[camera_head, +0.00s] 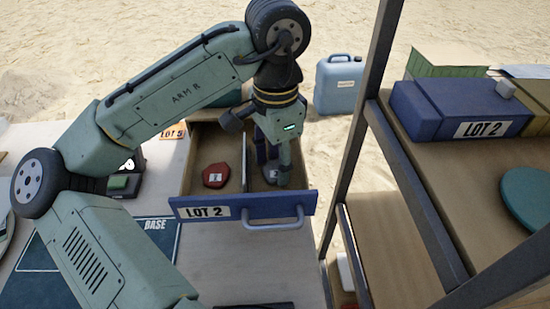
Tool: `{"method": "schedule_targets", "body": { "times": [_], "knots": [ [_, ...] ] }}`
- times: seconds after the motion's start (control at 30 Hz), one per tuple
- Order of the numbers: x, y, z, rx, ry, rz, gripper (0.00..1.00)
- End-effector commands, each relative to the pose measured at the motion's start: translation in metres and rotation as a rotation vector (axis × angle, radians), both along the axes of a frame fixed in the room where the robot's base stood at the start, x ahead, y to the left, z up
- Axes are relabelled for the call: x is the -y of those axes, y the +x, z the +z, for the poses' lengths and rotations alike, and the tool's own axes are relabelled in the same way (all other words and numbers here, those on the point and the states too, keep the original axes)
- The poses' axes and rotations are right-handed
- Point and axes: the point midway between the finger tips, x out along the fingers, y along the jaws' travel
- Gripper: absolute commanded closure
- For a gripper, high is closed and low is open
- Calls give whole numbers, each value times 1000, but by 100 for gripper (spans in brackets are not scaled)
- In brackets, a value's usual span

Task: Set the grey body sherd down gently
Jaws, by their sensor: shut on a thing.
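My gripper (273,172) points down into the right compartment of the open drawer marked LOT 2 (185,210). It is shut on the grey body sherd (270,174), of which only a small part shows between the fingers. The sherd is low in the drawer; I cannot tell whether it touches the floor. A divider (244,165) stands left of the gripper. A red sherd (215,175) with a white label lies in the left compartment.
A rack post (350,150) and shelf with a blue LOT 2 box (455,108) stand at the right. A blue case (339,85) stands on the sand behind. A LOT 5 label (173,134) is left of the drawer.

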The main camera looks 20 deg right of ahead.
Motion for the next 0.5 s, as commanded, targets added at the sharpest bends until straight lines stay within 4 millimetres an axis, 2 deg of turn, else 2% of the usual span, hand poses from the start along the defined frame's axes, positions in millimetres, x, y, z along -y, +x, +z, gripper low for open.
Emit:
{"method": "schedule_targets", "body": {
  "times": [0.37, 0.5],
  "knots": [
    [0, 0, 0, 0, 0, 0, 33],
    [0, 0, 0, 0, 0, 0, 33]
  ]
}}
